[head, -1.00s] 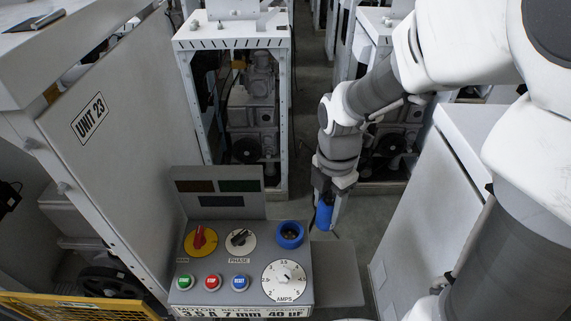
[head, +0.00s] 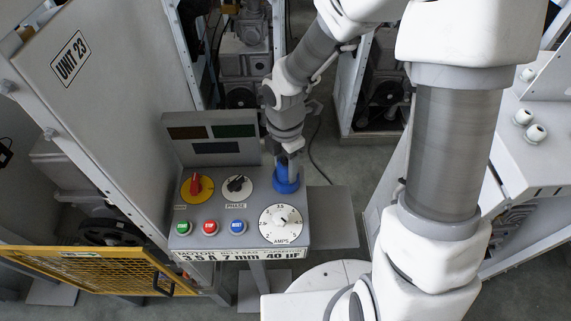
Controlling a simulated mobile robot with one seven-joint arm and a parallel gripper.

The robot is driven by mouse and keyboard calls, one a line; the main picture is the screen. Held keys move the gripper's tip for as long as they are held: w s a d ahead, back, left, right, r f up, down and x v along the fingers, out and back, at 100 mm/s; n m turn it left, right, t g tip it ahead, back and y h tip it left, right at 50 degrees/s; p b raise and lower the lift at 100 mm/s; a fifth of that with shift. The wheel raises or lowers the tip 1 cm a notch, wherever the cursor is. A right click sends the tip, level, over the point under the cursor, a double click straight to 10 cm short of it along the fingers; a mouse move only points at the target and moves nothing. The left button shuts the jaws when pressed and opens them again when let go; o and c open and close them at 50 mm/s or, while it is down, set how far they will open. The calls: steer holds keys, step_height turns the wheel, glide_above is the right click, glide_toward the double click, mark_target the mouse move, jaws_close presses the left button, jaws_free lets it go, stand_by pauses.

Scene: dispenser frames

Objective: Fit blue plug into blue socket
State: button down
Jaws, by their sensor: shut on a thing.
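The blue socket (head: 287,187) is a round blue ring at the back right corner of the grey control panel's top. My gripper (head: 289,168) points down directly over the socket, its fingers shut on the blue plug. The plug's blue merges with the blue of the socket, and my fingers and wrist cover most of it. The plug is at the socket's mouth; I cannot tell how deep it sits or whether it is fully in. The socket's dark opening is hidden.
The control panel (head: 257,240) carries a red-yellow knob (head: 196,187), a phase knob (head: 238,186), several push buttons and an amps dial (head: 280,224). A grey upright display plate (head: 212,140) stands behind. A grey shelf (head: 333,217) lies to the right.

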steer(key=shift+f, duration=0.15)
steer(key=shift+c, duration=1.3)
jaws_free()
step_height(320, 180, up, 12)
steer(key=shift+r+p, duration=0.2)
steer(key=shift+p, duration=0.15)
